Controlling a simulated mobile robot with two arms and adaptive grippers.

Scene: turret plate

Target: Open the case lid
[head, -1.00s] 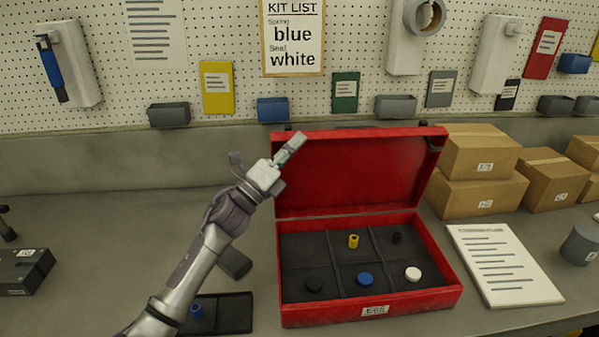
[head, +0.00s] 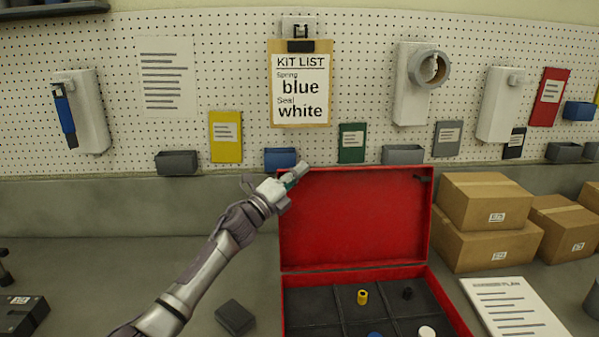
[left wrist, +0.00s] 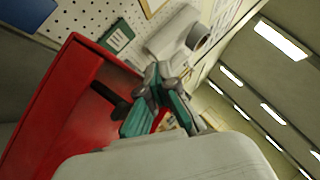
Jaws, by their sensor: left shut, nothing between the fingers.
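The red case (head: 445,306) stands on the bench with its lid (head: 355,222) raised, roughly upright behind the box. Its dark compartments hold a yellow part (head: 362,297), a small black part (head: 407,293), a blue part and a white part (head: 427,331); its front is cut off by the picture edge. My left gripper (head: 297,175) is shut and empty at the lid's upper left corner; I cannot tell whether it touches. In the left wrist view the fingers (left wrist: 155,90) are together in front of the red lid (left wrist: 62,115). My right gripper is not in view.
Cardboard boxes (head: 487,240) and a printed sheet (head: 515,308) lie right of the case. A pegboard with a kit list (head: 300,90) reading blue spring, white seal stands behind. A dark block (head: 235,318) lies left of the case. The bench's back left is clear.

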